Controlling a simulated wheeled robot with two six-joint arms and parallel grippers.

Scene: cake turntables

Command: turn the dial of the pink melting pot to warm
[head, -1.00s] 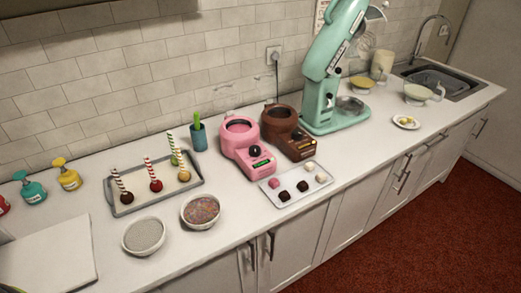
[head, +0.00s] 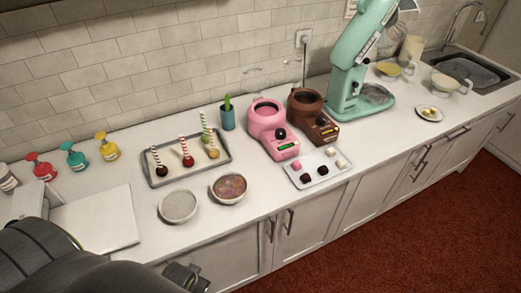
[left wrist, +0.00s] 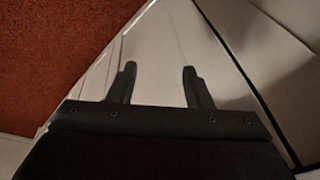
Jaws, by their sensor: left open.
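The pink melting pot (head: 268,118) stands on the counter in the head view, left of a brown melting pot (head: 305,104). Its black dial (head: 281,134) is on the sloped front, above a small green display (head: 289,148). The dial's setting is too small to read. My left arm comes in at the bottom left of the head view, well away from the pot. In the left wrist view my left gripper (left wrist: 158,75) is open and empty, with the cabinet fronts and red floor behind it.
A tray of chocolates (head: 318,171) lies just in front of the pots. A tray of cake pops (head: 159,180), two bowls (head: 179,206) and a white board (head: 98,222) are to the left. A green stand mixer (head: 350,85) stands to the right.

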